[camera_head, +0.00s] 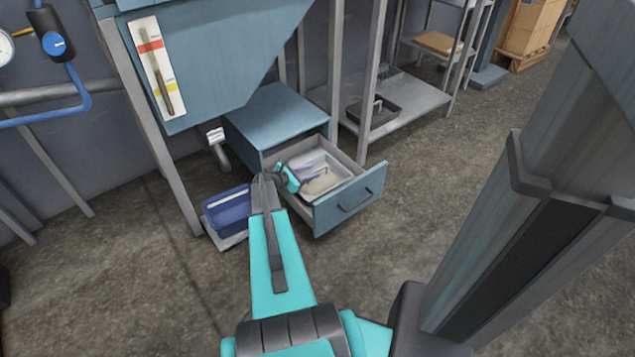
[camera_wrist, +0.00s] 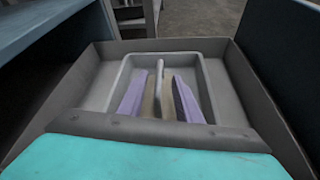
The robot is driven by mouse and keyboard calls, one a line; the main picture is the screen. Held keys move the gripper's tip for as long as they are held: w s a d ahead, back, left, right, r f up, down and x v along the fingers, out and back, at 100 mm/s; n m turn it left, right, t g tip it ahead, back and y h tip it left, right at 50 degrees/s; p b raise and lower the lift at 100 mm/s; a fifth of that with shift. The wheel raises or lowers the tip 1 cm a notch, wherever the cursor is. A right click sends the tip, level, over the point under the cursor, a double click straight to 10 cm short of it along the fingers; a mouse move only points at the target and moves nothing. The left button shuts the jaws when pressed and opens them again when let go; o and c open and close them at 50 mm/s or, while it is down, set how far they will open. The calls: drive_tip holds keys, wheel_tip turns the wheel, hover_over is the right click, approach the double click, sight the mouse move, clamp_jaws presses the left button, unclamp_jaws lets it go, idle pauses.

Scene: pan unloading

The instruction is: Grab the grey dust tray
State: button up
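The grey dust tray (camera_head: 336,170) sits inside the open drawer of a blue cabinet, with beige dust on its floor. In the wrist view the tray (camera_wrist: 206,82) fills the middle of the drawer, and its upright grey handle (camera_wrist: 159,90) stands near the centre. My gripper (camera_head: 310,172) reaches over the drawer's left side. In the wrist view its two purple fingers (camera_wrist: 158,100) are open, one on each side of the handle, with gaps visible on both sides. Fingertip depth against the handle is hard to tell. The near part of the tray is hidden by my wrist.
The drawer (camera_head: 350,205) has raised walls and a blue front with a handle. A blue bin (camera_head: 228,212) stands left of the cabinet (camera_head: 275,118). A dark tray (camera_head: 373,116) with a handle rests on a low shelf behind. Floor at right is clear.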

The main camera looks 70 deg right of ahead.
sight(318, 170)
drive_tip(key=shift+s+d+f+b, duration=0.25)
drive_tip(key=shift+d+f+b, duration=0.15)
drive_tip(key=shift+d+b, duration=0.15)
drive_tip(key=b+x, duration=0.1)
drive_tip(key=x, duration=0.1)
drive_tip(key=shift+d+f, duration=0.2)
drive_tip(key=shift+d, duration=0.2)
drive_tip(key=shift+s+d+f, duration=0.1)
drive_tip(key=shift+s+d, duration=0.25)
drive_tip(key=shift+d, duration=0.1)
drive_tip(key=shift+c, duration=0.4)
clamp_jaws()
idle(0.6)
